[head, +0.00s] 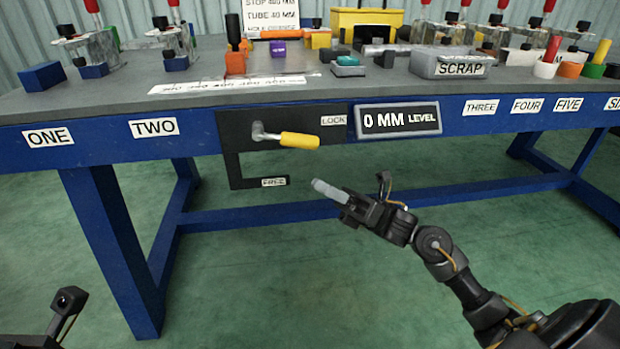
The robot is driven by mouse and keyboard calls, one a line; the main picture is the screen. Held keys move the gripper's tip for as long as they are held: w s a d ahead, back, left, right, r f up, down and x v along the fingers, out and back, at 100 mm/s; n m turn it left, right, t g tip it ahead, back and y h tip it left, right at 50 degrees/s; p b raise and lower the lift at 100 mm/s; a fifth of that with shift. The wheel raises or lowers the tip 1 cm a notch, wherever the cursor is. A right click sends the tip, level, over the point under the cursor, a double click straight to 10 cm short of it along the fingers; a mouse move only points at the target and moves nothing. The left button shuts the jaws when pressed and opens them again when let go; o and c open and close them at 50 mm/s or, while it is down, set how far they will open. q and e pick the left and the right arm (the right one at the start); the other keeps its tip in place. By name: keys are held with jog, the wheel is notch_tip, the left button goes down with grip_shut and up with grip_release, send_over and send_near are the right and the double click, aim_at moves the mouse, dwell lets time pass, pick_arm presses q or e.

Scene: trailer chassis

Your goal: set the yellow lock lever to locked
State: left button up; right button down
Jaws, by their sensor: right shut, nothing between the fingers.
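The yellow lock lever (299,140) sticks out to the right from a grey pivot on a black plate (232,150) on the front of the blue bench. It lies nearly level, its tip just left of and slightly below the LOCK label (334,120). The FREE label (274,182) is lower on the plate. My right gripper (330,191) is shut and empty, below and to the right of the lever, apart from it. At the bottom left, part of my left arm (62,310) shows; its fingers are not visible.
The bench's front edge (90,145) runs across the view, with a 0 MM LEVEL display (398,120) right of the lever. Clamps, blocks and a SCRAP tray (432,66) stand on top. A blue crossbar (400,197) runs behind my right gripper. The green floor in front is clear.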

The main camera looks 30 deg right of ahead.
jog(key=v, duration=0.6)
jog(key=shift+s+d+r+p, duration=0.1)
jog(key=shift+d+r+p, duration=0.05)
jog(key=shift+r+p, duration=0.2)
